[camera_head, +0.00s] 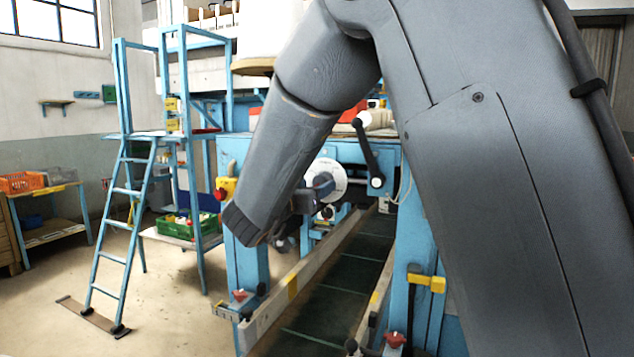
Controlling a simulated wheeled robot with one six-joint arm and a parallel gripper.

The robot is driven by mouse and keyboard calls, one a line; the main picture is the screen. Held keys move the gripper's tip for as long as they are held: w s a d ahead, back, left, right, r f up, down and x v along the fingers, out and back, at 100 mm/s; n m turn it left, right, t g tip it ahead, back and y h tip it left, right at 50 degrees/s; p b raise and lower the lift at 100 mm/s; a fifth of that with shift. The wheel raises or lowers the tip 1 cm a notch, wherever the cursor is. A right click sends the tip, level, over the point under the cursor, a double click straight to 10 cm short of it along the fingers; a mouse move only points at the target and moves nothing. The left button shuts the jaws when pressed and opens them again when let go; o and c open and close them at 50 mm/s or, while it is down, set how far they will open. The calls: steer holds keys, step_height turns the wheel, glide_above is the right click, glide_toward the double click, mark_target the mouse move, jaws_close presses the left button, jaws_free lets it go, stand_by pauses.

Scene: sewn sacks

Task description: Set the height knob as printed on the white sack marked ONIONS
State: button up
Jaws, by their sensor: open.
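A round white dial (338,176) with a grey-blue knob (323,184) at its middle sits on the front of the blue machine (236,150). My grey arm passes in front of the machine and hides part of the dial's left side. My gripper (304,201) shows only as a small dark part beside the arm's lower end, just below and left of the knob. It is open; whether it touches the knob I cannot tell. No sack with a readable ONIONS mark is in view. The dial's markings are too small to read.
A black crank lever (367,150) stands right of the dial. A conveyor with a dark green belt (345,270) and side rails runs below. A blue ladder platform (125,190), a green crate (188,225) and an orange crate (25,182) are left. Bare floor lies between.

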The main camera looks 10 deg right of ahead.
mark_target(322, 182)
steer(key=shift+x, duration=1.05)
steer(key=c, duration=1)
steer(key=shift+c, duration=0.2)
steer(key=shift+m, duration=0.3)
